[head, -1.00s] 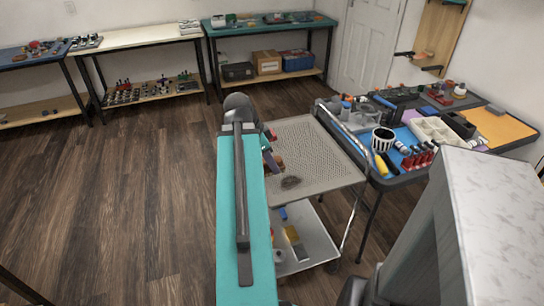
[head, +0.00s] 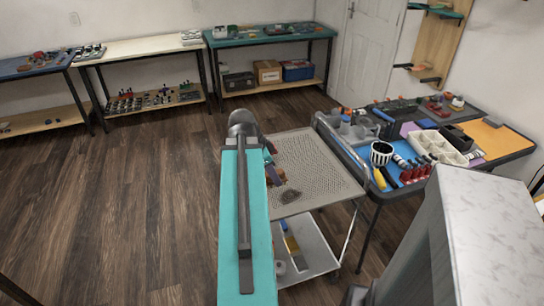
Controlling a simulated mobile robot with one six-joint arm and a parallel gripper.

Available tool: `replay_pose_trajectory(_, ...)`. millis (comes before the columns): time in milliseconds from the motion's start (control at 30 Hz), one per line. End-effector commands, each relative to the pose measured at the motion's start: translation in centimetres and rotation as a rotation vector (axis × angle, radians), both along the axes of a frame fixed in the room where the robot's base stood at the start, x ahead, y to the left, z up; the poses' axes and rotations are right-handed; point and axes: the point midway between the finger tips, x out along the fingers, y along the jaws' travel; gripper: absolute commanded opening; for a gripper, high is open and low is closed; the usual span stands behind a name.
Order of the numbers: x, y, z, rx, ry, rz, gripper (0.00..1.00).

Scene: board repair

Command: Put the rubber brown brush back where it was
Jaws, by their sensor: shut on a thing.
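My own teal and grey arm link crosses the middle of the head view and hides much of what lies behind it. My gripper (head: 270,166) shows only in part, just to the right of the arm's far end, over the left part of a perforated metal cart top (head: 325,172). It is shut on a small brown thing (head: 279,175), which appears to be the brown brush; its shape is mostly hidden. A dark oval patch (head: 290,196) shows on the cart top close by; I cannot tell whether it is an object or a shadow.
A workbench with a blue mat (head: 392,189) stands right of the cart, crowded with a striped cup (head: 381,153), a white divided tray (head: 437,148) and red bottles. The cart's lower shelf (head: 312,252) holds small items. The wooden floor on the left is clear.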

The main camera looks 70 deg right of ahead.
Motion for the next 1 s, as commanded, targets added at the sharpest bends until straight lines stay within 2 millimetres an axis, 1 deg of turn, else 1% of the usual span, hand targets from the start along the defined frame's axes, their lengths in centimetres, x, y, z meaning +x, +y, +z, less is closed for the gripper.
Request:
replay_pose_trajectory(33,0.0,-0.2,0.4,0.001,0.001,0.0,0.14)
replay_pose_trajectory(667,0.5,-1.5,0.2,0.001,-0.001,0.0,0.14)
replay_pose_trajectory(733,0.9,-2.4,-0.2,0.0,-0.002,-0.001,0.14)
replay_pose_trajectory(1000,1.9,-5.1,-0.5,0.0,-0.001,-0.001,0.14)
